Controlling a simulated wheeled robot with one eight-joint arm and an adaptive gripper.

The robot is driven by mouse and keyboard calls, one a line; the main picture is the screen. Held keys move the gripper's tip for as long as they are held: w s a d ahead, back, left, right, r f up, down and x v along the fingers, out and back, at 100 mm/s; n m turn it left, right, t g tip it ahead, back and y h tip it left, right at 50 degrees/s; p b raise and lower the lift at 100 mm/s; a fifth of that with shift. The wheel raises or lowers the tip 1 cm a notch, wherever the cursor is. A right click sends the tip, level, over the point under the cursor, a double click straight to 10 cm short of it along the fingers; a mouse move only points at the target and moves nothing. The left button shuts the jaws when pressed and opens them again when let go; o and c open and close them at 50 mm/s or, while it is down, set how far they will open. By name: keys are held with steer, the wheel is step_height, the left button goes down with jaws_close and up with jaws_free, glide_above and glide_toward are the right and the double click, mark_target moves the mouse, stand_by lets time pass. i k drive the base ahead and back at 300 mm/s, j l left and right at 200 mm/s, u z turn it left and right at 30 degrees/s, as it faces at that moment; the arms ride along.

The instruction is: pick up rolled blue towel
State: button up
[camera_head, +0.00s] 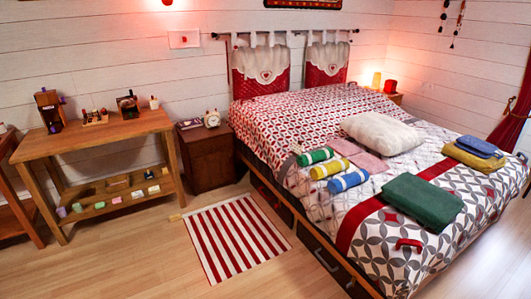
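The rolled blue towel (348,181) lies on the bed near its left long edge. It has white bands and is the nearest of three rolls in a row. The yellow roll (329,169) lies just behind it, and the green roll (315,156) lies behind that. Folded pink cloths (368,162) lie just behind and to the right of the blue roll. My gripper is not in view.
A folded dark green towel (423,200) lies right of the blue roll. A white pillow (381,132) lies behind. A red-striped rug (235,238) covers the floor left of the bed (300,180). A nightstand (208,158) and a wooden table (95,138) stand farther left.

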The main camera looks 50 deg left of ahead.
mark_target(340, 184)
steer(key=i+j+u, duration=0.3)
steer(key=j+u, duration=0.15)
steer(key=i+j+u, duration=0.4)
steer(key=j, duration=0.15)
steer(key=i+j+u, duration=0.1)
steer(key=i+j, duration=0.4)
steer(key=i+j+u, duration=0.1)
steer(key=i+j, duration=0.4)
steer(key=i, duration=0.2)
steer(key=i+j, duration=0.4)
steer(key=i, duration=0.2)
steer(key=i+j+z, duration=0.1)
steer(key=j+z, duration=0.1)
steer(key=z, duration=0.45)
steer(key=i, duration=0.05)
